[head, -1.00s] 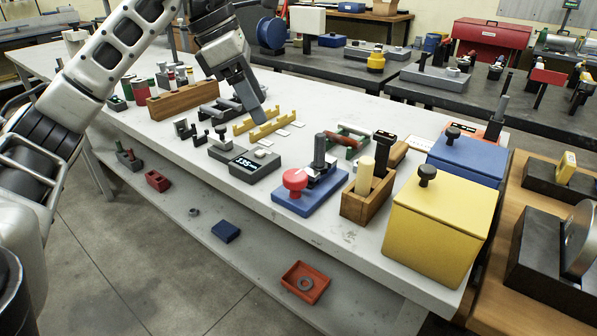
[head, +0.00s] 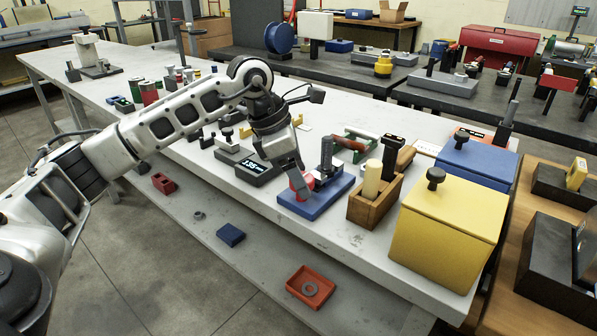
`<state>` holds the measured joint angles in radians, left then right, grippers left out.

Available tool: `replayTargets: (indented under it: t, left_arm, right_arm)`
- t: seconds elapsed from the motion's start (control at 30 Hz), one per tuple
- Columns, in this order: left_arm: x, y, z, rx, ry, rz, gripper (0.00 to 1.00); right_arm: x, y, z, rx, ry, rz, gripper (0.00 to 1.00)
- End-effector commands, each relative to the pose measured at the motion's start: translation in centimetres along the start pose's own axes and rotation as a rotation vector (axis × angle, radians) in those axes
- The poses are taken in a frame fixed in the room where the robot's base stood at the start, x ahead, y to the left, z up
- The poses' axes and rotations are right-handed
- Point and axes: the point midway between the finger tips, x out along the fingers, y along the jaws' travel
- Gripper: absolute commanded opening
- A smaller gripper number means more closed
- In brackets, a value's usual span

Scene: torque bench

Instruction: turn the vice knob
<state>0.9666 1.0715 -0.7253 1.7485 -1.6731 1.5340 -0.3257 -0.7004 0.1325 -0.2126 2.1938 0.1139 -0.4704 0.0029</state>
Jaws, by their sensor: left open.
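The vice has a blue base (head: 314,204) with a dark upright post (head: 326,156) and stands on the white bench. Its red knob (head: 308,182) faces the front left and is partly hidden by my gripper. My left gripper (head: 298,184) reaches down from the upper left with its fingers at the knob. It is open, with the fingers seen nearly edge-on. I cannot tell whether they touch the knob or whether it sits between them. My right gripper is not in view.
A wooden box (head: 366,208) with upright handles stands just right of the vice. A yellow box (head: 446,238) and a blue box (head: 478,163) are further right. The bench's front edge is near the vice.

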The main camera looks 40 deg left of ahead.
Motion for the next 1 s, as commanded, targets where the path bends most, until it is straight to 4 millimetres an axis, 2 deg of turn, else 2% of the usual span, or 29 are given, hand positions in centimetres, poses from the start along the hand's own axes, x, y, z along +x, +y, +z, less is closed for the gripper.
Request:
replayTargets:
  t: [0.27,0.37,0.43,0.47,0.77,1.0]
  left_arm:
    - [0.21,0.0,0.0,0.0,0.0,0.0,0.64]
    - [0.2,0.0,0.0,0.0,0.0,0.0,0.42]
    - [0.19,0.0,0.0,0.0,0.0,0.0,0.23]
    - [0.18,0.0,0.01,0.0,0.0,0.0,0.2]
    - [0.14,0.04,0.03,0.022,0.0,-0.009,0.2]
    - [0.09,0.12,0.09,0.128,0.0,-0.054,0.2]
  right_arm:
    - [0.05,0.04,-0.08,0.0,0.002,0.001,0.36]
    - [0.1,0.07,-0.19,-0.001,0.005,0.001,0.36]
    - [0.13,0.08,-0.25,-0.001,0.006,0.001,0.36]
    - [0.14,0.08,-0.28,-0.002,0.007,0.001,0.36]
    - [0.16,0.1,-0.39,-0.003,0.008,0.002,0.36]
    - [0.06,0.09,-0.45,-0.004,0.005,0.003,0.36]
